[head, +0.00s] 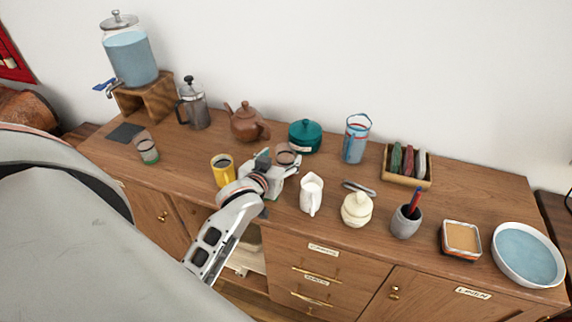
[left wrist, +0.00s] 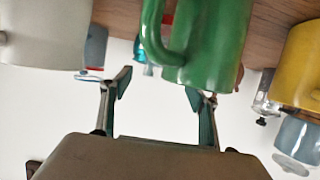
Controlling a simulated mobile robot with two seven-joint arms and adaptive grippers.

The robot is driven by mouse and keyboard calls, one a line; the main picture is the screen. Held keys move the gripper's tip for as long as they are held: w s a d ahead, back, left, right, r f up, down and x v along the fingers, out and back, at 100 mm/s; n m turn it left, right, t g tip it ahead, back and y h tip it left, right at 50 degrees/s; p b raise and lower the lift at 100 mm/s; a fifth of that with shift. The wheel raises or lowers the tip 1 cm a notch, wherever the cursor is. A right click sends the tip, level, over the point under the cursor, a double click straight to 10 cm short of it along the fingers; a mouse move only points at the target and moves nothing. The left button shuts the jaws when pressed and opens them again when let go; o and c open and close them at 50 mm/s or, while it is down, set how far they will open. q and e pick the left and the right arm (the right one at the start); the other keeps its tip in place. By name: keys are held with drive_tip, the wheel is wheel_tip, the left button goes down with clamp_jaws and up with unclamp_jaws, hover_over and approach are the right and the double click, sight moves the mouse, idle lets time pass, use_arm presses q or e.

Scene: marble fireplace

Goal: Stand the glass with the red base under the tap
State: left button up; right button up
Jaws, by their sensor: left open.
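A drinks dispenser (head: 132,62) stands on a wooden stand at the back left, its blue tap (head: 106,85) facing left. A clear glass with a reddish tint (head: 287,156) stands just beyond my left gripper (head: 279,166); the gripper partly hides it, so its base is unclear. Another clear glass (head: 148,148), with a green base, stands near the dark mat. My left gripper is open and empty, also in the left wrist view (left wrist: 160,88). There a green mug (left wrist: 208,45) is close in front of the fingers, with a bit of red (left wrist: 168,17) beside it. My right gripper is out of view.
A yellow mug (head: 222,172) and a white jug (head: 312,192) flank the left gripper. A teapot (head: 246,123), teal pot (head: 305,136) and French press (head: 195,105) stand behind. The dark mat (head: 125,133) in front of the dispenser is bare.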

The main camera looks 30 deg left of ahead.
sight(288, 147)
use_arm(q)
drive_tip(key=x, duration=0.5)
drive_tip(key=shift+a+r, duration=0.1)
drive_tip(key=shift+r, duration=0.15)
drive_tip(key=shift+c, duration=0.2)
clamp_jaws()
drive_tip(key=shift+r, duration=0.1)
